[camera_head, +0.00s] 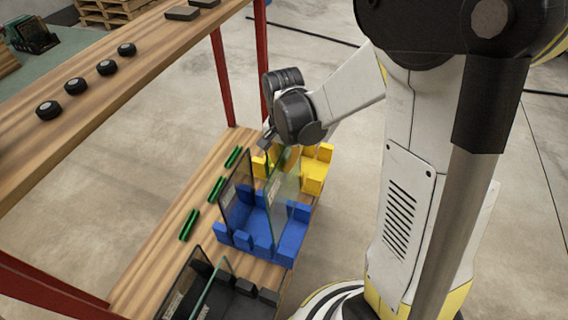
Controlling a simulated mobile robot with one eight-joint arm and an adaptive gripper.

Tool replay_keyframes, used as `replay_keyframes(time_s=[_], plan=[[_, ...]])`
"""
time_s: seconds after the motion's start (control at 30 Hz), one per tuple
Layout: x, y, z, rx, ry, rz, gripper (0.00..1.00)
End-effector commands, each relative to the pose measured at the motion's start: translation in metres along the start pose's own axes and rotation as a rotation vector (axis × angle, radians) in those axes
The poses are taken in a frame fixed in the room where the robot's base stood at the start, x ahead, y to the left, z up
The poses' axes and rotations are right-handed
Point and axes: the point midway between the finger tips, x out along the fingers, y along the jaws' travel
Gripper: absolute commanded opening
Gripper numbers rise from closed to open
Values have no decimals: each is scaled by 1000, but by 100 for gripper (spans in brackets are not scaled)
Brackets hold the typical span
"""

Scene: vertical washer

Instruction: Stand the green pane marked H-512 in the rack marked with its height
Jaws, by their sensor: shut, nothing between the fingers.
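A green-tinted clear pane (282,186) stands upright at the blue rack (291,240). A darker grey pane (237,188) stands to its left in the same rack. I cannot read a mark on either pane or rack, so I cannot tell which is H-512. The yellow rack (315,176) is behind the blue one, partly hidden by the pane and my wrist. The black rack (252,304) is at the front, with a dark pane and a green-edged pane (207,292) in it. My gripper (265,144) is shut and empty above the yellow rack's left side, mostly hidden by my wrist.
Several green-and-black strips (188,224) lie along the left of the wooden lower shelf (160,251). An upper wooden shelf (150,62) with several black wheels (107,67) overhangs at the left. A red post (222,80) stands left of my wrist.

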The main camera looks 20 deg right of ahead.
Motion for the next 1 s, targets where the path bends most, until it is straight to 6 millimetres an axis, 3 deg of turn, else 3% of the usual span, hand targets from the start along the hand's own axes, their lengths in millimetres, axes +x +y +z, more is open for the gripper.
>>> replay_keyframes(time_s=[1.0], plan=[[70, -1, 0, -1, 0, 0, 0]])
